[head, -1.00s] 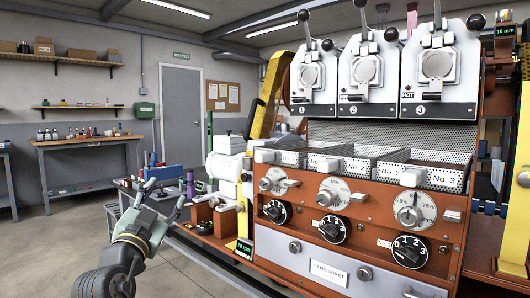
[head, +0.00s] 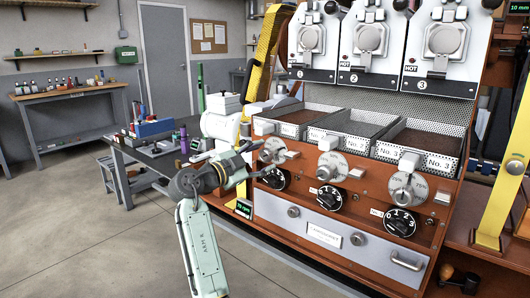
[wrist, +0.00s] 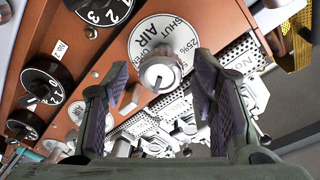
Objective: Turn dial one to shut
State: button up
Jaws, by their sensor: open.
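The leftmost round white-faced dial (head: 272,149), on the roaster's rust-brown front in the column of machine one, has a silver knob. In the wrist view this dial (wrist: 140,42) fills the centre, turned in the picture, with SHUT, AIR and 25% on its face. Its knob (wrist: 158,72) shows between my fingers. My gripper (head: 257,161) is open and empty, close in front of this dial. In the wrist view my gripper (wrist: 162,75) has one finger on either side of the knob, with gaps. I cannot tell whether the fingertips reach past the knob's front.
A black numbered knob (head: 273,179) sits just below the dial. Two similar dials (head: 332,167) (head: 407,188) stand to the right. Mesh trays (head: 300,120) are above, and a yellow upright (head: 266,55) is at the left. The floor (head: 95,235) at left is clear.

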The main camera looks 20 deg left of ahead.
jog(key=shift+x, duration=0.9)
jog(key=c, duration=1.2)
jog(key=shift+o, duration=0.2)
